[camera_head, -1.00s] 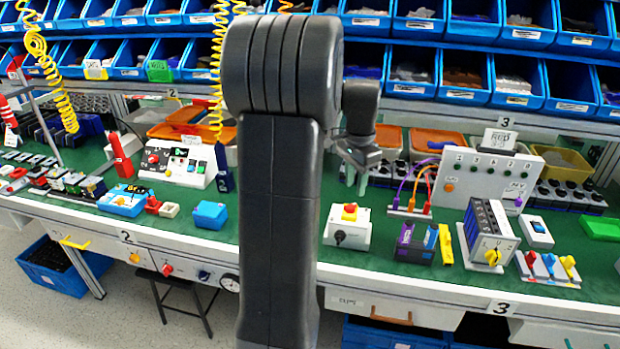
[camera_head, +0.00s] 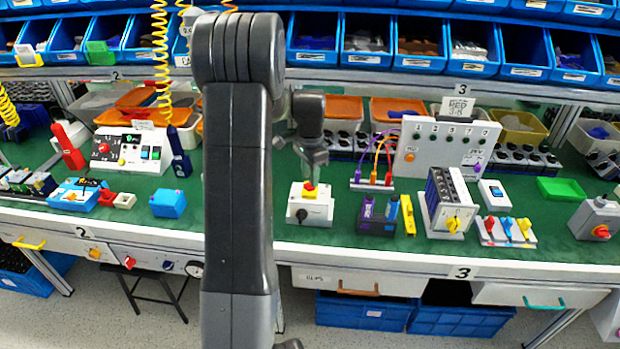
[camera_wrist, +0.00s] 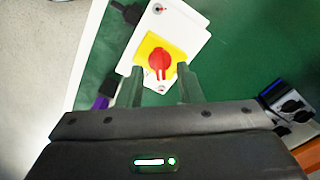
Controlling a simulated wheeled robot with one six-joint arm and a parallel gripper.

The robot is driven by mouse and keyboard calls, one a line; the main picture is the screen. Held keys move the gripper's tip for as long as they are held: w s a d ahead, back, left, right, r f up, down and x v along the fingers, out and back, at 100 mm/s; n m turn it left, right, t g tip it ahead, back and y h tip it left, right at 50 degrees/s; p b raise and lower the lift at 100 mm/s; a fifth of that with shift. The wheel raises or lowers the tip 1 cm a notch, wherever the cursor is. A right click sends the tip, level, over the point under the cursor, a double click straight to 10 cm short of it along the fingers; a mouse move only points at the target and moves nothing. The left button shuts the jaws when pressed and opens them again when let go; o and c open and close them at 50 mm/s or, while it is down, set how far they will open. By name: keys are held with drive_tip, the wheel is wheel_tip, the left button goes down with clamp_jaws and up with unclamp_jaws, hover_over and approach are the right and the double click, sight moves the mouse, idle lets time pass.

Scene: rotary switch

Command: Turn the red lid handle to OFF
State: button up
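A white box (camera_head: 311,209) stands on the green bench top, with a yellow plate and a red handle on its lid and a black knob on its front. In the wrist view the red handle (camera_wrist: 159,63) sits on the yellow plate (camera_wrist: 146,47), its narrow end pointing down the picture toward my gripper. My gripper (camera_wrist: 160,69) is open, with one finger on each side of the handle's line. It is empty, and I cannot tell whether the fingers touch the lid. In the head view my gripper (camera_head: 314,168) is just above the box. Any lid lettering is unreadable.
Right of the box stand a purple-and-black block (camera_head: 378,216), a yellow piece (camera_head: 408,214) and a module with a yellow knob (camera_head: 448,205). A white panel with cables (camera_head: 445,150) is behind. A blue box (camera_head: 168,203) is left. A grey box with a red knob (camera_head: 597,218) is far right.

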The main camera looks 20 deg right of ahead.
drive_tip(key=shift+f, duration=1)
clamp_jaws()
drive_tip(key=shift+n, duration=0.3)
drive_tip(key=n, duration=1)
